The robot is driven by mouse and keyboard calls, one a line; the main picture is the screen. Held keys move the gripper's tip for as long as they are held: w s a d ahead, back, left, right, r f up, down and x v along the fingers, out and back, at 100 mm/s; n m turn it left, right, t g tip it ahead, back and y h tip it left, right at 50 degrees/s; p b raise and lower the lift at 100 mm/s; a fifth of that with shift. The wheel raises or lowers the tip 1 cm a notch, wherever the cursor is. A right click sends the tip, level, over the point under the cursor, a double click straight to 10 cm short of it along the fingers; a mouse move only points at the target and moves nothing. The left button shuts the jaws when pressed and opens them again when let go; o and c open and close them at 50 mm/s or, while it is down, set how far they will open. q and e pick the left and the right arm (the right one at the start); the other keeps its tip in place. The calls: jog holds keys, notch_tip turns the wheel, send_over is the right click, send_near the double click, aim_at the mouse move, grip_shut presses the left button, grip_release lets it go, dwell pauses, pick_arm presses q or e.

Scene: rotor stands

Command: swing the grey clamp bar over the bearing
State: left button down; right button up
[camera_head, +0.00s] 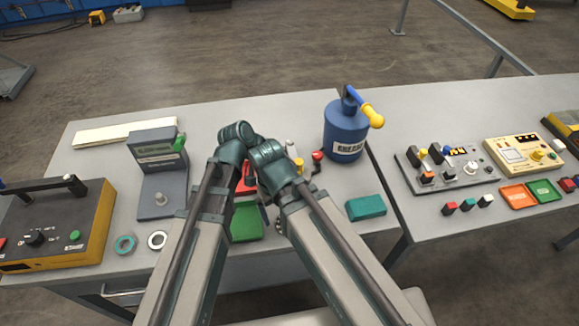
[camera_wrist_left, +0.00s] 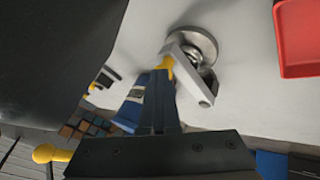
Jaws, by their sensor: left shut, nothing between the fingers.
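In the left wrist view a pale grey bar (camera_wrist_left: 190,78), which looks like the clamp bar, lies at an angle beside a round metal part (camera_wrist_left: 197,44), probably the bearing or its seat. A darker round metal piece (camera_wrist_left: 208,74) shows at the bar's right side. My left gripper (camera_wrist_left: 164,82) is shut and empty, its fingers close to the left side of the bar, by a small yellow part. I cannot tell whether they touch. In the head view my crossed arms hide both grippers and most of the rotor stand.
A blue canister (camera_head: 345,133) with a yellow handle stands right of my arms. A teal block (camera_head: 366,207) and a green tray (camera_head: 246,222) lie nearer. A grey device (camera_head: 158,170) stands left. A red tray (camera_wrist_left: 300,38) is at the wrist view's upper right.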

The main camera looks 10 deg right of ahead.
pick_arm(q)
jog(key=p+v, duration=1.1)
jog(key=v, duration=0.2)
jog(key=shift+a+r, duration=0.25)
jog(key=shift+r, duration=0.1)
pick_arm(e)
notch_tip(320, 180, up, 11)
pick_arm(q)
jog(key=s+a+f+n+g+y, duration=0.1)
jog(key=s+a+f+n+y, duration=0.2)
jog(key=a, duration=0.7)
jog(key=a+f+n+y, duration=0.2)
jog(key=a+n+y, duration=0.15)
jog(key=a, duration=0.55)
jog(key=s+d+f+m+g+y+b, duration=0.1)
jog(key=s+d+f+m+b, duration=0.3)
jog(key=d, duration=0.6)
notch_tip(320, 180, down, 3)
jog(key=s+y+b, duration=0.1)
jog(key=s+b, duration=0.1)
jog(key=b, duration=0.1)
jog(key=shift+d+r, duration=0.2)
jog(key=shift+d, duration=0.2)
pick_arm(e)
notch_tip(320, 180, down, 7)
jog(key=shift+f, duration=0.15)
